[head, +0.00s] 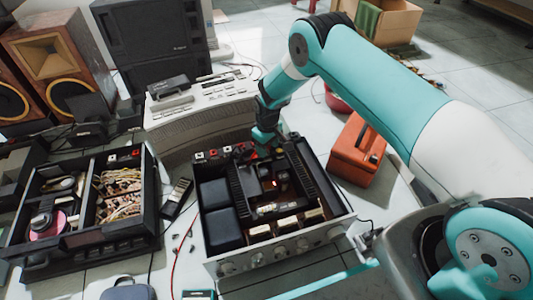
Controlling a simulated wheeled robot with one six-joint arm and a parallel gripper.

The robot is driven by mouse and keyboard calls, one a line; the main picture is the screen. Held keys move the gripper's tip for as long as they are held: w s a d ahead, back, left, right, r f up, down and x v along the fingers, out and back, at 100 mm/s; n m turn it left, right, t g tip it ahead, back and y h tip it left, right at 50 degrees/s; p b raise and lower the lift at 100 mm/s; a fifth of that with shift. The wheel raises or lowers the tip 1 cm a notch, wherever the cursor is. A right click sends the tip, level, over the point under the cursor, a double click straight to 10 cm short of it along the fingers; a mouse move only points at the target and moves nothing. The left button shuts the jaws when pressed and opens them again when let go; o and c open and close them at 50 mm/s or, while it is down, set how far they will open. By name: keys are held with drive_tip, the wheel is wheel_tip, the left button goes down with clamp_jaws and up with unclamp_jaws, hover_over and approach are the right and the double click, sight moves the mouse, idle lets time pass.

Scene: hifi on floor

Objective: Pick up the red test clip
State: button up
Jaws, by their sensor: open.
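My gripper (264,140) hangs from my teal arm over the back edge of an opened amplifier (290,247). Its jaws are open; the fingertips are small and dark against the circuitry. I cannot pick out the red test clip with certainty. A small red spot shows inside the amplifier, right of its middle and a little below the gripper, but it is too small to identify. Small red and white terminals line the amplifier's back edge, left of the gripper. A thin red wire (176,262) runs along the floor left of the amplifier.
A grey keyboard-like unit (200,115) stands behind the amplifier. An orange toolbox (356,152) stands right, under my arm. Wooden speakers (60,62) fill the back left.

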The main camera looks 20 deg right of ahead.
drive_tip(key=c, duration=0.9)
drive_tip(key=shift+r, duration=0.1)
drive_tip(key=shift+c, duration=0.2)
wheel_tip(320, 180, up, 27)
drive_tip(key=p, duration=1.5)
drive_tip(key=shift+p, duration=0.3)
